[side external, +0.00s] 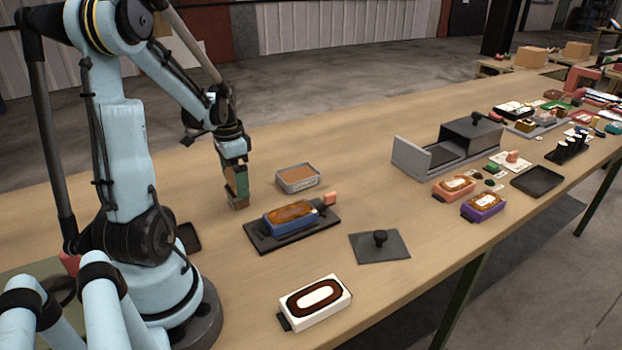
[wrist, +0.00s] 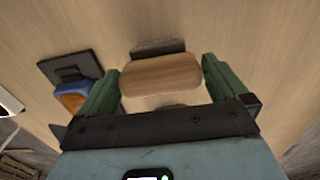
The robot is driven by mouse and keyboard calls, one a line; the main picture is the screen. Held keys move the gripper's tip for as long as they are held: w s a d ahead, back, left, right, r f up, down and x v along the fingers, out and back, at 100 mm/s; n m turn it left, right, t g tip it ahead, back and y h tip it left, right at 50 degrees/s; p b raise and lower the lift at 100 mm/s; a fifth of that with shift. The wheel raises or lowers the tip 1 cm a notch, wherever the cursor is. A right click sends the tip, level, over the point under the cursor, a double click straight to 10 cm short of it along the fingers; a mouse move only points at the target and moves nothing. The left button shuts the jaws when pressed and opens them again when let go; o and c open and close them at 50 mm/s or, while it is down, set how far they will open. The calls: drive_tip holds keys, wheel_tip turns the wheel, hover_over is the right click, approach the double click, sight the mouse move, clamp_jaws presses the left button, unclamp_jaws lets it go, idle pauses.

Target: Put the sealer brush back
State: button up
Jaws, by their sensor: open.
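What looks like the sealer brush, a block with a pale wooden top (wrist: 160,75), sits between my fingers in the wrist view. A darker grey-brown part shows beyond the wood. In the side view its lower end (side external: 238,203) is at or just above the bench, mostly hidden by my fingers. My gripper (side external: 237,184) points down with its green fingers apart; in the wrist view my gripper (wrist: 161,86) has one finger on each side of the wood, with gaps visible. I cannot tell a brush rest for certain.
A grey tray with brown contents (side external: 298,178) stands close right. A blue tub (side external: 289,216) sits on a dark plate (side external: 262,241). A knobbed dark lid (side external: 380,246) and a white tub (side external: 315,301) lie nearer. The grey conveyor unit (side external: 411,160) is farther right. Bench behind is clear.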

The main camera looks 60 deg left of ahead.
wheel_tip(320, 180, up, 9)
drive_tip(key=shift+r, duration=0.45)
drive_tip(key=shift+w+d+r, duration=0.1)
drive_tip(key=shift+w+d, duration=0.05)
drive_tip(key=shift+d, duration=0.05)
drive_tip(key=w+d+t, duration=0.3)
drive_tip(key=w+d, duration=0.1)
drive_tip(key=d, duration=0.9)
drive_tip(key=w+d+t, duration=0.3)
drive_tip(key=d+t, duration=0.1)
drive_tip(key=d, duration=0.9)
drive_tip(key=shift+w+f, duration=0.35)
drive_tip(key=shift+f, duration=0.1)
